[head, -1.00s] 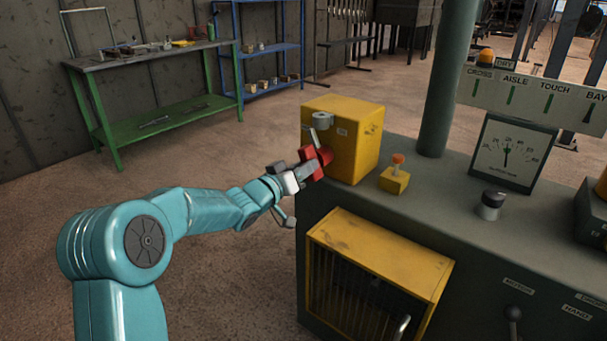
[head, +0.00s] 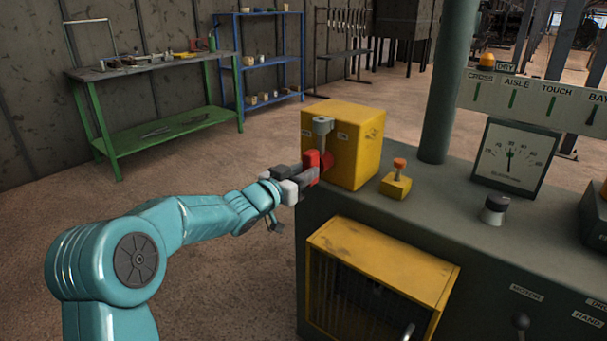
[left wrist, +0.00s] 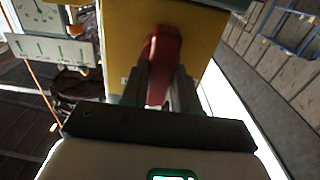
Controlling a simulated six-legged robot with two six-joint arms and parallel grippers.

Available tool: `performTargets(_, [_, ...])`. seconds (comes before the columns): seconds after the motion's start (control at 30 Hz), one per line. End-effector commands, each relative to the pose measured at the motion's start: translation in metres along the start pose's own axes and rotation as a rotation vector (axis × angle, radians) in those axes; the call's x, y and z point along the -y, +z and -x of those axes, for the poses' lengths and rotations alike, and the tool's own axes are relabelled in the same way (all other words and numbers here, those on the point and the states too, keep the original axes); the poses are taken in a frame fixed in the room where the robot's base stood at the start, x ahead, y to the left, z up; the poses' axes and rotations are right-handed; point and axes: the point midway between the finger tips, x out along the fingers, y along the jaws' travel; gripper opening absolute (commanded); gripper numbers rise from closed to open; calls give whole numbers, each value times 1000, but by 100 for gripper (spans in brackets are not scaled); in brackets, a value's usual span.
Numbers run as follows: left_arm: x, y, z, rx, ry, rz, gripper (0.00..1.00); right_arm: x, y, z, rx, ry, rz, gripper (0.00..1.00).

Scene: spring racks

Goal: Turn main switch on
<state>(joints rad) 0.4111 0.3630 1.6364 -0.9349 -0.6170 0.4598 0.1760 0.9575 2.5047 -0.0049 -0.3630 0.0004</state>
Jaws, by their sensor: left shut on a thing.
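The main switch is a yellow box (head: 352,140) on the left end of the grey-green console. A red handle (head: 312,163) is on its left face, with a grey metal piece above it. My left gripper (head: 301,171) is at that face, shut on the red handle. In the left wrist view the red handle (left wrist: 162,65) stands between the two dark fingers (left wrist: 162,88), against the yellow box (left wrist: 122,38). The fingers hide part of the handle. My right gripper is not in view.
A yellow block with an orange button (head: 398,178), a black knob (head: 493,209) and a dial gauge (head: 511,152) are on the console. A green post (head: 443,85) rises behind. A green workbench (head: 165,133) stands far left. The floor between is clear.

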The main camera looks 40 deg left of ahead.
Motion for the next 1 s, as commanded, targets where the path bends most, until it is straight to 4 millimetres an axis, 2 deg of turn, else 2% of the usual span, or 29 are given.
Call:
performTargets(0.27, [0, 0, 0, 2, 0, -8, 0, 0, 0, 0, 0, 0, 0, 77])
performTargets(0.3, [0, 0, 0, 2, 0, -7, 39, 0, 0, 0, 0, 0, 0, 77])
performTargets(0.37, [0, 0, 0, 2, 0, -7, 55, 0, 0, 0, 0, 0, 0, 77])
performTargets(0.63, [0, 0, 0, 1, 0, -4, 55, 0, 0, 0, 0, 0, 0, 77])
performTargets(0.73, [1, 0, 6, 1, 0, -3, 55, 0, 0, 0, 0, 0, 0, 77])
performTargets(0.87, [1, -1, 28, 1, -2, -3, 55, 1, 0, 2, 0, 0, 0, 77])
performTargets(1.0, [2, -2, 66, 2, -4, -4, 55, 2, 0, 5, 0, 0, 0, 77])
